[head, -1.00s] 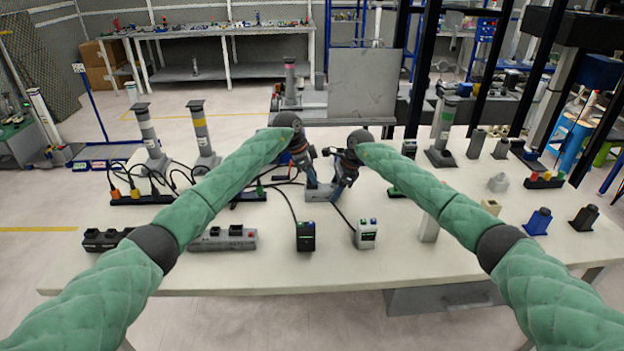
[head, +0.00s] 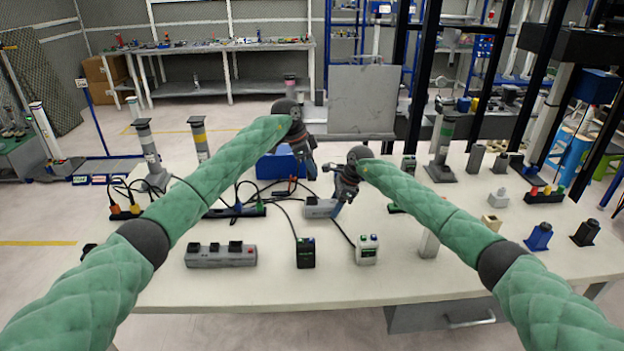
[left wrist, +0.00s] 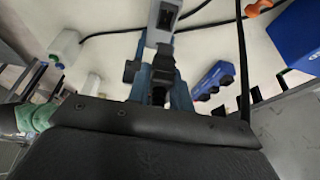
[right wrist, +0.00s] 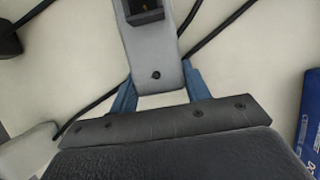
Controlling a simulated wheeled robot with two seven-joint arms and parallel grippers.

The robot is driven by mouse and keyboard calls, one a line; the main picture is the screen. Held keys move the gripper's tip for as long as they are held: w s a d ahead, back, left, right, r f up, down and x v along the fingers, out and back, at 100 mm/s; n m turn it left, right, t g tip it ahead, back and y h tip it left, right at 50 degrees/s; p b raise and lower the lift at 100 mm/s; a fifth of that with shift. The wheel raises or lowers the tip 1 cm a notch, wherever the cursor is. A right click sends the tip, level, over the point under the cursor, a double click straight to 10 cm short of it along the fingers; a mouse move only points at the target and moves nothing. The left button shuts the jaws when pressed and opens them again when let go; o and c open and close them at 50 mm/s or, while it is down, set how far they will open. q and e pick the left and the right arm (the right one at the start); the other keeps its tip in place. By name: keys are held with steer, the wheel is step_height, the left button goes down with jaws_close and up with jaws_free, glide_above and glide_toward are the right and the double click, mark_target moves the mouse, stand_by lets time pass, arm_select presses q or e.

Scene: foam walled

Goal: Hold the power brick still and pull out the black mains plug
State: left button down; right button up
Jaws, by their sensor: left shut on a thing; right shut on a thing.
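The grey power brick (head: 320,208) lies on the table; its end with an open, dark socket shows in the right wrist view (right wrist: 146,14). My right gripper (head: 336,211) is shut on the brick, with blue fingers on either side of it in the right wrist view (right wrist: 157,90). My left gripper (head: 308,177) is shut on the black mains plug (left wrist: 160,72) and holds it above the table, behind the brick in the head view. In the left wrist view the plug looks apart from the brick (left wrist: 165,20), whose socket is visible beyond it.
A blue box (head: 280,166) stands behind my left forearm. Dark cables cross the table around the brick. A grey power strip (head: 222,257), a black adapter (head: 306,255) and a white adapter (head: 367,251) stand in front. The front table edge is clear.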

stand_by(0.3)
steer(key=o, duration=1.2)
